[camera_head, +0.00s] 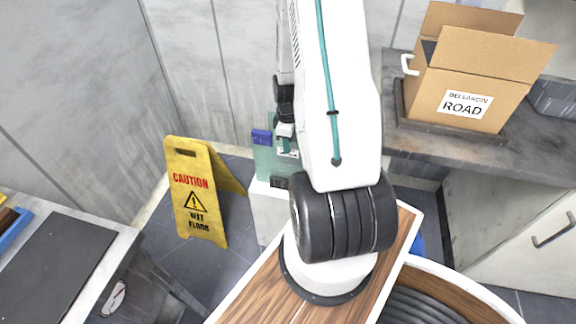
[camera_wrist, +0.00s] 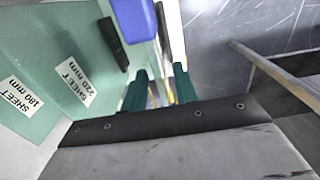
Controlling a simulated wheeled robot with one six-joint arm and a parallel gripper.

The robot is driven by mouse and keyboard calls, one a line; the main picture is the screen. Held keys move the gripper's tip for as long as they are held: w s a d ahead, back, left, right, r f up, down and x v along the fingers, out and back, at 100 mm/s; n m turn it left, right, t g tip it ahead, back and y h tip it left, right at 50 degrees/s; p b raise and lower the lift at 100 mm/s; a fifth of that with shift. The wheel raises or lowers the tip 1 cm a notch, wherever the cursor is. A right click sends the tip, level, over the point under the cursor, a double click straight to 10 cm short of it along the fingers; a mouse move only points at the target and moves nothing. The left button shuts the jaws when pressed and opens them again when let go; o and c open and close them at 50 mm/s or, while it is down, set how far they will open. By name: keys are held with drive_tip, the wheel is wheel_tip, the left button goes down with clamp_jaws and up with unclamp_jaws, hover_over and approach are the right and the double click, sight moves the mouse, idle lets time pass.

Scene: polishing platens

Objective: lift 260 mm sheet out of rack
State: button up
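Pale green sheets stand in the rack at the left of the wrist view. One is labelled SHEET 180 mm (camera_wrist: 22,92) and one SHEET 220 mm (camera_wrist: 72,80). I can read no 260 mm label. A blue block (camera_wrist: 135,20) and a black bar (camera_wrist: 112,43) sit at the sheets' edges. My gripper (camera_wrist: 160,88) shows two dark green fingertips, apart, with thin pale and yellow edges beyond the gap; I cannot tell whether a sheet lies between them. In the head view the green sheets (camera_head: 266,165) stand beneath my gripper, partly hidden by my arm.
A yellow wet-floor sign (camera_head: 197,190) stands left of the rack. A cardboard box (camera_head: 468,85) marked ROAD sits on the grey counter (camera_head: 455,150) at right. A dark-topped bench (camera_head: 60,270) is at lower left. Grey tiled floor (camera_head: 250,205) shows between.

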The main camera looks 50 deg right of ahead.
clamp_jaws()
drive_tip(key=shift+r, duration=0.1)
drive_tip(key=shift+r, duration=4.25)
